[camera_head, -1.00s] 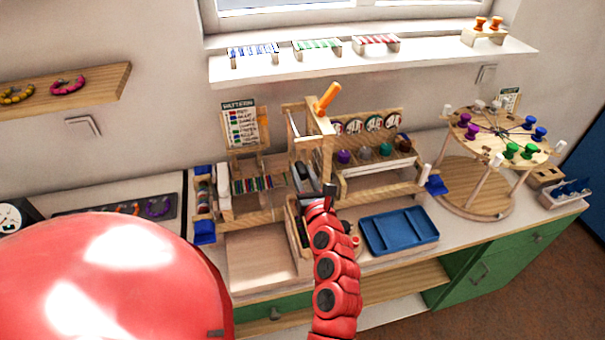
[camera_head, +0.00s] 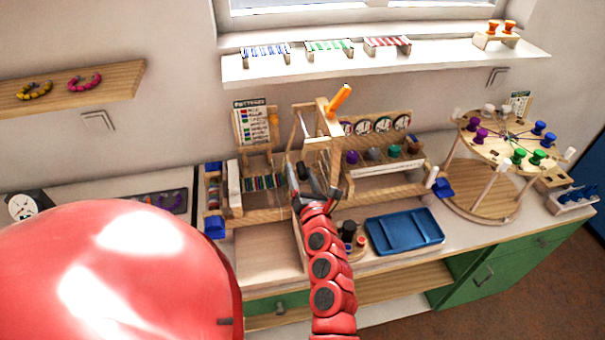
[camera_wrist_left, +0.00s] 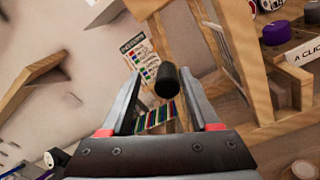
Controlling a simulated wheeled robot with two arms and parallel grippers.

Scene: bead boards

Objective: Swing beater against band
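The bead loom is a wooden frame (camera_head: 325,146) with an orange handle (camera_head: 340,99) on top, in the middle of the head view. The multicoloured striped band (camera_head: 264,183) lies at its left, and also shows in the left wrist view (camera_wrist_left: 155,117). My left gripper (camera_head: 314,188) is at the front of the frame, right of the band. In the left wrist view its fingers (camera_wrist_left: 159,75) are spread apart. A black cylindrical grip (camera_wrist_left: 167,82) appears between the fingertips, with gaps either side; I cannot tell if it is the beater's handle. My right gripper is not visible.
A blue tray (camera_head: 404,246) lies right of my left arm, with a small dark cylinder (camera_head: 348,231) beside it. A rack of coloured knobs (camera_head: 385,165) stands behind. A round peg stand (camera_head: 485,200) is at the right. A pattern card (camera_head: 253,124) stands behind the band.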

